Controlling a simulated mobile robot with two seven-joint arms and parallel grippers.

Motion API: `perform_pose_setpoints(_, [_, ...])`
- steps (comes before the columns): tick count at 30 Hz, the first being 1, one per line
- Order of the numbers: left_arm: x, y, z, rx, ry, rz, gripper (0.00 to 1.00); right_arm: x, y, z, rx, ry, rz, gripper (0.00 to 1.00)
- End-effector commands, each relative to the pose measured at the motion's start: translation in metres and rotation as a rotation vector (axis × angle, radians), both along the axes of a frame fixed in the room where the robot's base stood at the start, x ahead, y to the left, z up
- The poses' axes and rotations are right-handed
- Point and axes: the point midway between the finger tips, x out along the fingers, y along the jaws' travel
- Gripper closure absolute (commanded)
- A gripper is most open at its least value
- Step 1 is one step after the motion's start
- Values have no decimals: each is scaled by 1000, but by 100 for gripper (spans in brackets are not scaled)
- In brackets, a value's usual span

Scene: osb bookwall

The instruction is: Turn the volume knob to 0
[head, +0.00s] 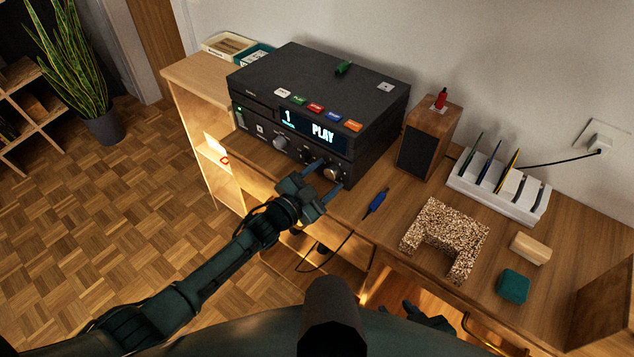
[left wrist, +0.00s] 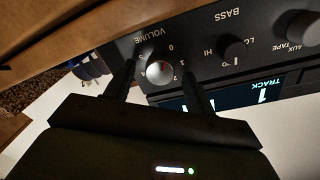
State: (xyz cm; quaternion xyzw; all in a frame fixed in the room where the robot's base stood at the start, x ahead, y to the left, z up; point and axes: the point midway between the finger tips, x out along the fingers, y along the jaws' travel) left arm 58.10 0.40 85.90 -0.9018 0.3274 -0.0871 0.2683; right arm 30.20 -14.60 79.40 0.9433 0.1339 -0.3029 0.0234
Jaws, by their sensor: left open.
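The volume knob (left wrist: 160,72) is a round silver knob on the black stereo's front, under the upside-down word VOLUME in the left wrist view. In the head view the knob (head: 331,173) is at the front's lower right. Numbers ring it, with a 0 beside it; I cannot tell where its pointer stands. My left gripper (head: 326,184) is open at the knob, one finger on each side of it in the left wrist view (left wrist: 159,80). I cannot tell whether the fingers touch it. My right gripper (head: 428,317) is a dark shape low in the head view, its jaws unclear.
The stereo (head: 325,82) stands on a wooden shelf top, its display reading PLAY. A bass knob (left wrist: 236,50) is beside the volume knob. A wooden speaker (head: 427,138), a white rack (head: 498,190), a speckled U-shaped block (head: 445,235) and a blue tool (head: 376,203) are to the right.

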Motion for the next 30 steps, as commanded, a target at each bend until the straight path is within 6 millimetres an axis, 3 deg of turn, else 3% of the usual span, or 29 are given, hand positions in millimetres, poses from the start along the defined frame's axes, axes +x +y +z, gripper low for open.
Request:
perform_pose_setpoints(5, [-14,12,-1,2,2,2,45,0,0,3,-1,0,-1,64])
perform_pose_setpoints(18, [-84,70,1,2,3,0,45,-2,-3,-3,-7,14,-4,64])
perform_pose_setpoints(24, [-99,82,2,1,2,0,45,-2,-3,-3,-7,12,-4,64])
perform_pose_setpoints(30, [-101,84,2,0,1,1,45,0,-2,1,-3,4,-4,64])
